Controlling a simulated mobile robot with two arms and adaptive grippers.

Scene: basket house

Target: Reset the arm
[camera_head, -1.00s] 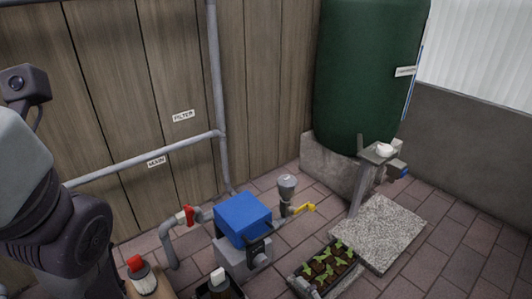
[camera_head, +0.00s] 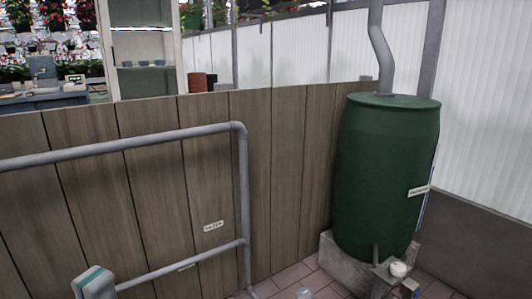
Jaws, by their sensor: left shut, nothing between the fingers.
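A part of my left arm (camera_head: 95,284), light grey with a teal stripe, rises from the bottom edge at the left in the head view. No gripper fingers can be made out there. My right arm and gripper do not show.
A wooden plank wall (camera_head: 285,180) with a grey pipe (camera_head: 243,190) and a small label (camera_head: 213,226) fills the left and middle. A green barrel (camera_head: 385,175) stands on a concrete block at the right. A small stand (camera_head: 384,274) with a white object is in front of it. Shelves and plants are beyond the wall.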

